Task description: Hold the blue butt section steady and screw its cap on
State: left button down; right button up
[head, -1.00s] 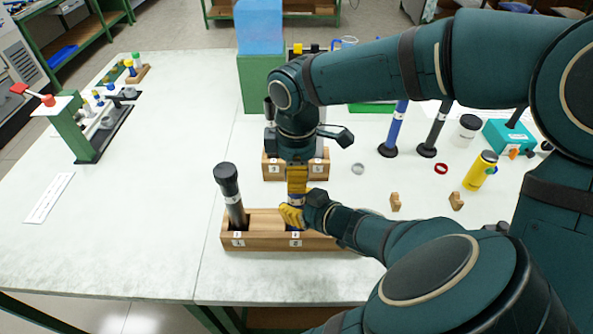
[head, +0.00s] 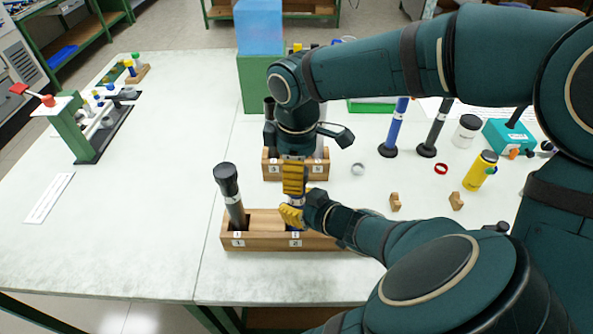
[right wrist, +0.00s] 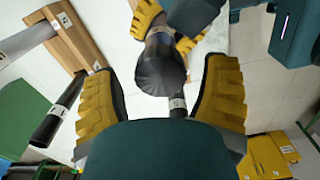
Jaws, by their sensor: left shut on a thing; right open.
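The blue butt section (head: 297,201) stands upright in slot 2 of the front wooden rack (head: 265,243), mostly hidden by my grippers. My left gripper (head: 292,215) is shut on it just above the rack; its yellow fingers also show in the right wrist view. My right gripper (head: 294,178) is directly above, pointing down. In the right wrist view, its fingers (right wrist: 162,100) are open on either side of a dark cap (right wrist: 160,68) at the top of the section, with gaps visible. Whether the cap is seated is hidden.
A dark capped section (head: 230,195) leans in slot 1. A second rack (head: 271,171) stands behind my right gripper. Blue (head: 395,128) and black (head: 436,128) rods, a yellow bottle (head: 481,171), a white jar (head: 467,130) and rings stand at right.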

jog(key=shift+r, duration=1.8)
jog(key=n, duration=0.2)
jog(key=r+n, duration=0.1)
jog(key=n, duration=0.2)
jog(key=shift+a+r, duration=0.1)
notch_tip(320, 180, up, 2)
jog(key=n, duration=0.5)
jog(key=shift+r+n, duration=0.15)
jog(key=shift+n, duration=0.15)
jog(key=shift+f, duration=4.05)
jog(key=shift+o, duration=0.2)
